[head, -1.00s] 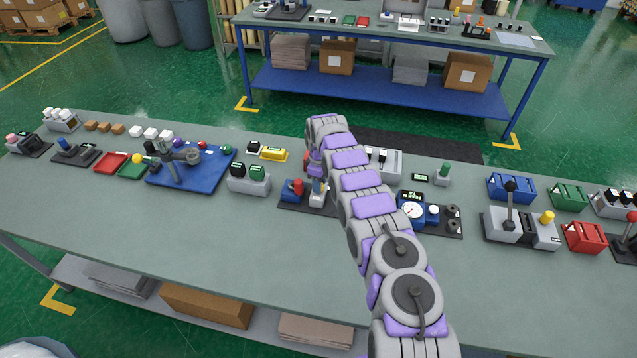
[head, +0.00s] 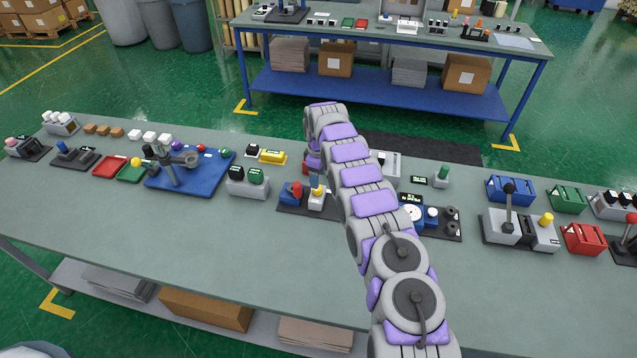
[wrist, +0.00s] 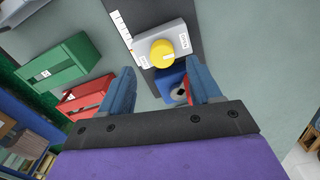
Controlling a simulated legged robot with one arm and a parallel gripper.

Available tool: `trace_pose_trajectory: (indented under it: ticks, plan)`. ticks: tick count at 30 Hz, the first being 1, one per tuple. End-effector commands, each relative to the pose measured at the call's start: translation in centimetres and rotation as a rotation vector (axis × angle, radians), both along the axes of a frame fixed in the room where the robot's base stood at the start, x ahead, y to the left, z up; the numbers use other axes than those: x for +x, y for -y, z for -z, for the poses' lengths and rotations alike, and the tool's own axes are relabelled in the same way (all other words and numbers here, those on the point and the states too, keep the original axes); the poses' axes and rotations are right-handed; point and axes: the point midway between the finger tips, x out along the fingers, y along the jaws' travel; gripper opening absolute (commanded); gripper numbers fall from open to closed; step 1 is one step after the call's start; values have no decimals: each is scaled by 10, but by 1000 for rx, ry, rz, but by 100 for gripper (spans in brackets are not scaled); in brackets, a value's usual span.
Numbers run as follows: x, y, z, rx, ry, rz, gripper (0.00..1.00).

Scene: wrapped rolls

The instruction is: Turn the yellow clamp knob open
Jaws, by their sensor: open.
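The yellow clamp knob (wrist: 163,54) sits on a grey block (wrist: 160,30) with white labels in the wrist view. In the head view the yellow knob (head: 317,189) is on the black plate (head: 290,210) at mid-table. My gripper (wrist: 160,68) is open, its two blue fingers apart on the near side of the knob, with nothing between them held. A blue part (wrist: 170,84) shows between the fingers, below the knob. In the head view my gripper (head: 315,176) hangs just above the knob, partly hidden by my arm. Contact with the knob cannot be told.
A blue block with a red knob (head: 297,188) stands directly left of the yellow knob. The table front (head: 210,250) is clear.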

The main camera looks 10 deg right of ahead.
Motion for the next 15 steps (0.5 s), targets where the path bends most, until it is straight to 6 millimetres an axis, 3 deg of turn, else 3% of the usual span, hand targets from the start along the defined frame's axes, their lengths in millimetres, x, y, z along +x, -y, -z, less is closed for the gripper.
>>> trace_pose_trajectory:
  ticks: [9,15]
  plan:
    - [3,1,-74,0,7,1,63]
    - [2,2,-96,-1,-1,1,63]
